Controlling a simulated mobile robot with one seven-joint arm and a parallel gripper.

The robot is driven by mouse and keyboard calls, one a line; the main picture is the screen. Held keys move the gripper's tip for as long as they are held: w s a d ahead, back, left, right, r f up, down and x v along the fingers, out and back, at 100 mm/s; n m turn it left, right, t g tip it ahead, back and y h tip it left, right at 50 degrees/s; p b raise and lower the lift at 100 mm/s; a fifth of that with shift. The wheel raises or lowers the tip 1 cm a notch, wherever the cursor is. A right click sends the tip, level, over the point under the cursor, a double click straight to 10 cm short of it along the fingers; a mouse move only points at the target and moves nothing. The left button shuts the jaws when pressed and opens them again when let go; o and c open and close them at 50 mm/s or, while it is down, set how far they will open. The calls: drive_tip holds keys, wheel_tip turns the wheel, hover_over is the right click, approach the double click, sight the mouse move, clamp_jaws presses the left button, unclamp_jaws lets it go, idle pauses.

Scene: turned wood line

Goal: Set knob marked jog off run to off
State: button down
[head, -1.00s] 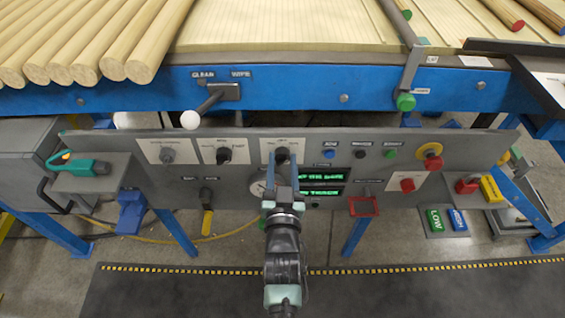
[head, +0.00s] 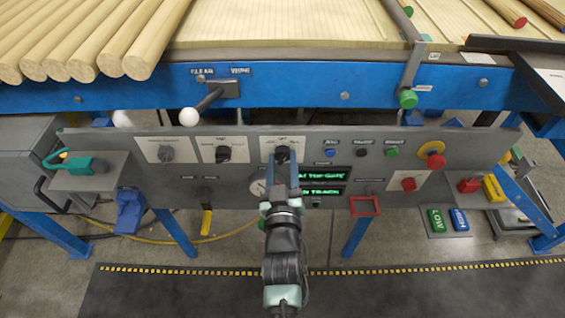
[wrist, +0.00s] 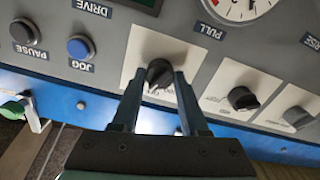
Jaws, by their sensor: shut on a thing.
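A black rotary knob (head: 283,154) sits on a white plate, the rightmost of three such knobs on the grey control panel. It also shows in the wrist view (wrist: 158,73). Its printed position words are too small or covered to read, so I cannot tell the setting or confirm the jog off run label. My gripper (head: 282,161) reaches up to this knob. In the wrist view my gripper (wrist: 157,76) has one finger on each side of the knob and is shut on it. The fingers hide part of the plate and its print.
Two similar knobs, the middle one (head: 223,154) and the left one (head: 166,153), stand to the left. A blue JOG button (wrist: 80,47) and a PAUSE button (wrist: 25,32) are close by. Green displays (head: 322,175) are right of my fingers. A white-balled lever (head: 189,117) rises above the panel.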

drive_tip(key=n, duration=0.4)
drive_tip(key=shift+n, duration=0.4)
idle(0.4)
drive_tip(key=shift+c, duration=2.1)
unclamp_jaws()
drive_tip(key=shift+s, duration=0.15)
drive_tip(key=s, duration=1.2)
drive_tip(key=shift+s, duration=0.35)
